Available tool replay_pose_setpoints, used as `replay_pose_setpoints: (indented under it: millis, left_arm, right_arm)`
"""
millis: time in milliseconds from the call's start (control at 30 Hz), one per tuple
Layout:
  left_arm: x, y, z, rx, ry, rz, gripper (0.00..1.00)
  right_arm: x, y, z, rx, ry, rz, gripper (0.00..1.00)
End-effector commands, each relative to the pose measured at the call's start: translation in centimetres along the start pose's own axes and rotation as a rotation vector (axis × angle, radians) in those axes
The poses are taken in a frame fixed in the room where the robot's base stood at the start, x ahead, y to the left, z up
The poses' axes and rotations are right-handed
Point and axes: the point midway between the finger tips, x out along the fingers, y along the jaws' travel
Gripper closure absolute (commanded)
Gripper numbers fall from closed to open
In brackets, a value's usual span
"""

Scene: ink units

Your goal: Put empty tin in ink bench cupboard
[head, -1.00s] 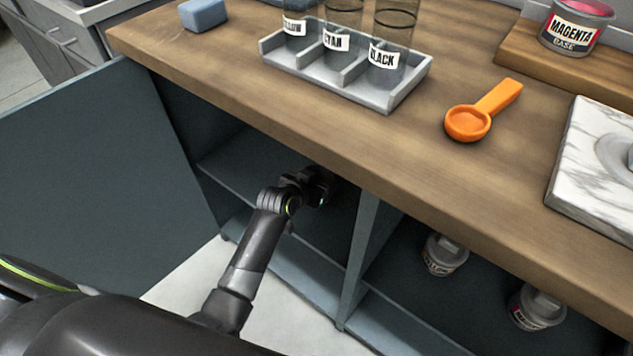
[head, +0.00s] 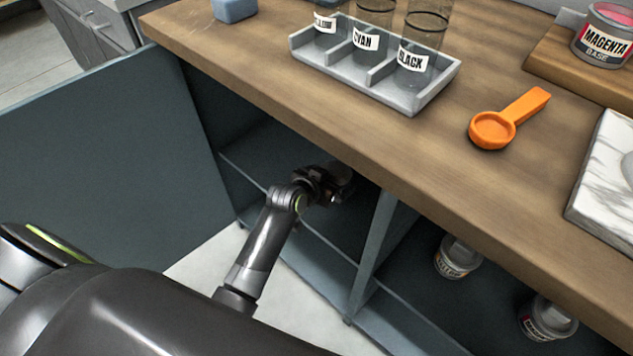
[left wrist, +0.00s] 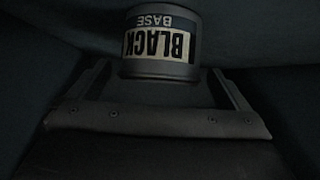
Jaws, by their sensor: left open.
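My left gripper (head: 335,188) is inside the open left bay of the bench cupboard (head: 376,245), under the worktop. It is open. A dark tin labelled BLACK BASE (left wrist: 162,45) shows at the top of the left wrist view, with its label upside down in the picture. It is between or just beyond the open fingers; I cannot tell if they touch it. In the head view a greyish round shape by the gripper may be this tin, mostly hidden. My right gripper is not in view.
The cupboard door (head: 110,165) stands open at left. Two tins (head: 457,258) (head: 547,318) are in the right bay. On the worktop (head: 330,125) are a grey rack (head: 405,98) of labelled tubes, an orange scoop (head: 508,120), a blue block (head: 234,9) and a MAGENTA tin (head: 605,35).

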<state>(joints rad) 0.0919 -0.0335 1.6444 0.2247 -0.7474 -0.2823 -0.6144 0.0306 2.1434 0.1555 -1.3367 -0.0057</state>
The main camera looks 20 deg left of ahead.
Motion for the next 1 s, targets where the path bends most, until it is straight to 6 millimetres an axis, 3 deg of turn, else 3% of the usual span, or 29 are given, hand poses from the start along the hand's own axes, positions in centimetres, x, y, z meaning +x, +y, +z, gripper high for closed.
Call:
replay_pose_setpoints:
  millis: [200,400,767,867,967,1000]
  left_arm:
    - [-4.7,0.0,-0.2,-0.003,0.000,0.000,0.01]
    - [-7.6,0.0,-0.1,0.000,0.000,0.000,0.01]
    - [-8.8,0.0,0.1,-0.001,-0.003,0.001,0.01]
    - [-9.3,-0.2,2.0,-0.015,-0.050,-0.004,0.01]
    - [-11.0,-0.6,7.5,-0.063,-0.192,-0.018,0.01]
    - [-12.2,-0.7,10.4,-0.089,-0.272,-0.029,0.01]
  right_arm:
    - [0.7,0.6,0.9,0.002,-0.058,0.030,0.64]
    - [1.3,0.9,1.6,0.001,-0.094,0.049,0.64]
    - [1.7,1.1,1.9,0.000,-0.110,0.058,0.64]
    - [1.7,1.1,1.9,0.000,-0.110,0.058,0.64]
    - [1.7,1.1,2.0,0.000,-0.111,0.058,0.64]
    - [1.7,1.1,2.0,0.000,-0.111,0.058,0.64]
